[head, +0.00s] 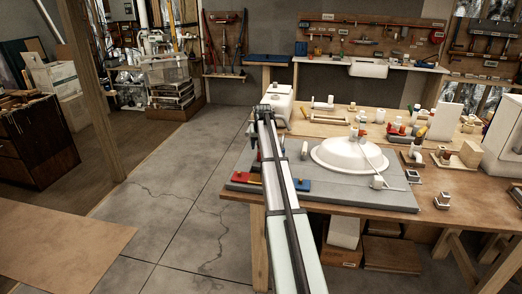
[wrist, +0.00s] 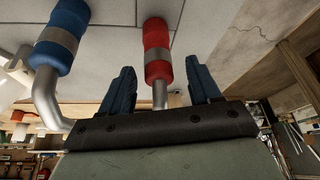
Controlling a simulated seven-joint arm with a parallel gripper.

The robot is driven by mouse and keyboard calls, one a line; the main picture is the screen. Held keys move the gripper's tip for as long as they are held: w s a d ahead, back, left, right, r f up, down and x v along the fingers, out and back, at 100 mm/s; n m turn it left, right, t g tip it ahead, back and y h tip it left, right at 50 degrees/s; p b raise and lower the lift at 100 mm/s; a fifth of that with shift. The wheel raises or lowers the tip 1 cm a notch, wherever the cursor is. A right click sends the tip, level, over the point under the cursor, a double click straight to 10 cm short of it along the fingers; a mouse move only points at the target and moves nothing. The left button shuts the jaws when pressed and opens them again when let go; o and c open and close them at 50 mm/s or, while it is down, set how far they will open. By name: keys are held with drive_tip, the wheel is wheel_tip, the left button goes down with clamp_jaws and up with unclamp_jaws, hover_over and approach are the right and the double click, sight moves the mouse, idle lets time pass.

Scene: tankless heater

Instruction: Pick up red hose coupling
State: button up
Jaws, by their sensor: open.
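The red hose coupling (wrist: 157,50) shows in the wrist view as a red cylinder with a grey band, with a metal pipe at its lower end. My gripper (wrist: 160,76) is open, with one blue finger on each side of the coupling's line. Gaps show between the coupling and both fingers, and I cannot tell how deep it sits between them. A blue coupling (wrist: 64,35) with a grey band and a bent metal pipe is to the left. In the head view my arm hides much of this area, and I cannot clearly make out the red coupling there.
In the head view, a wooden workbench (head: 450,213) holds a grey mat (head: 350,196) with a white round basin (head: 345,156). Several small fittings stand to its right. A blue block (head: 303,184) lies beside my arm. The concrete floor (head: 160,215) at left is open.

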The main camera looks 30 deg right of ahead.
drive_tip(key=shift+x, duration=1.95)
drive_tip(key=shift+s, duration=0.1)
drive_tip(key=shift+c, duration=0.4)
clamp_jaws()
